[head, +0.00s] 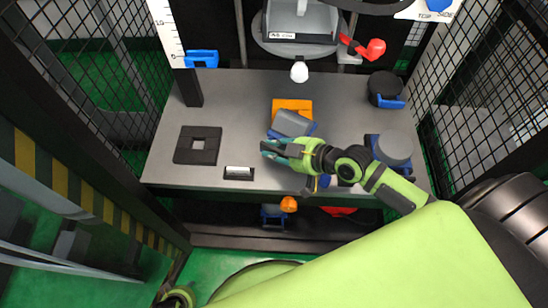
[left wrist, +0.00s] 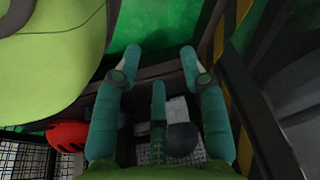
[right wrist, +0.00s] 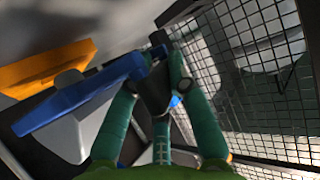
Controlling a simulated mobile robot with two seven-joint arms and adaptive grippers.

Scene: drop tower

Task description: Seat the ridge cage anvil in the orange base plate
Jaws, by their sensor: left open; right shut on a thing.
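The orange base plate (head: 292,103) lies on the grey table, partly covered by a grey block with a blue plate, which I take for the ridge cage anvil (head: 290,123). My right gripper (head: 268,148) is shut on the anvil's dark part, just in front of the plate. In the right wrist view the anvil's blue plate (right wrist: 75,97) looks tilted beside the orange plate (right wrist: 40,68). Whether they touch I cannot tell. My left gripper (left wrist: 158,58) is open and empty, low over the green floor; only part of that arm shows in the head view.
A black cylinder (head: 384,86) and a grey cylinder (head: 395,147), each with blue parts, stand at the right. A white knob (head: 299,72) hangs behind the orange plate. Mesh walls flank the table.

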